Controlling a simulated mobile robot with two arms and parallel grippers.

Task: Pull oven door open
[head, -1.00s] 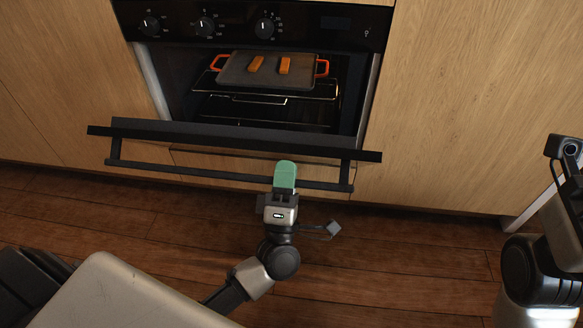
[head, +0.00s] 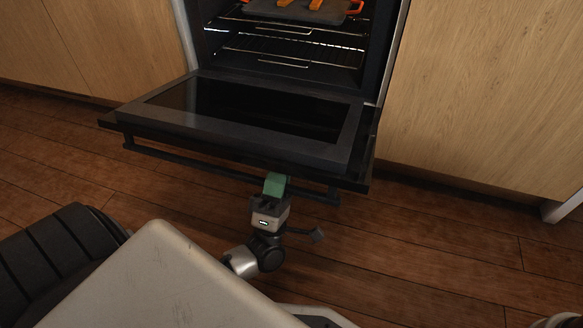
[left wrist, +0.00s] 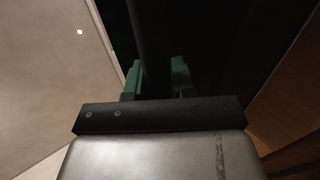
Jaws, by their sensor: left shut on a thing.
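The oven door (head: 245,118) is swung far down in the head view, close to level, with its inner glass facing up. Its dark handle bar (head: 190,160) runs along the front, under the door's outer edge. My left gripper (head: 275,184), with green fingers, is shut on the handle, right of its middle. In the left wrist view the green fingers (left wrist: 157,78) stand on either side of the dark bar. The exact contact is partly hidden by the door edge. My right gripper is not in view.
Inside the open oven (head: 290,45) are wire racks and a tray (head: 300,12) with orange handles and orange-brown pieces. Wooden cabinet fronts (head: 480,90) flank the oven. Wooden floor (head: 430,230) is clear to the right of the door.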

